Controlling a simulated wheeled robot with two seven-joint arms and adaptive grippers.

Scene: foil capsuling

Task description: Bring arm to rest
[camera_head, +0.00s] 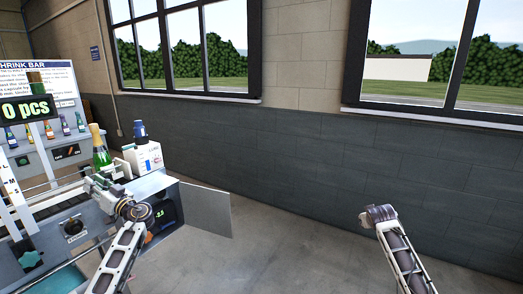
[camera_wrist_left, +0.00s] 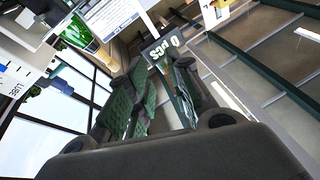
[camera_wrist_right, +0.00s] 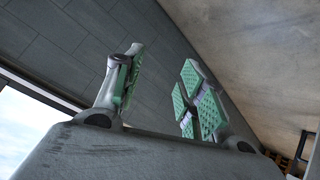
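My left gripper (camera_head: 98,183) is at the capsuling station in the head view, in front of a green bottle (camera_head: 101,152) that stands upright with a gold-coloured top. In the left wrist view its green-padded fingers (camera_wrist_left: 158,92) stand apart with nothing seen held between them. The green bottle shows at the upper left there (camera_wrist_left: 80,30), clear of the fingers. My right gripper (camera_head: 378,214) is raised at the right, away from the station.
A white box (camera_head: 146,158) with a dark blue item (camera_head: 140,131) on it stands beside the bottle. A grey panel (camera_head: 206,209) juts out from the station. A counter display (camera_head: 38,109) is at the left. The floor toward the right is clear up to the wall.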

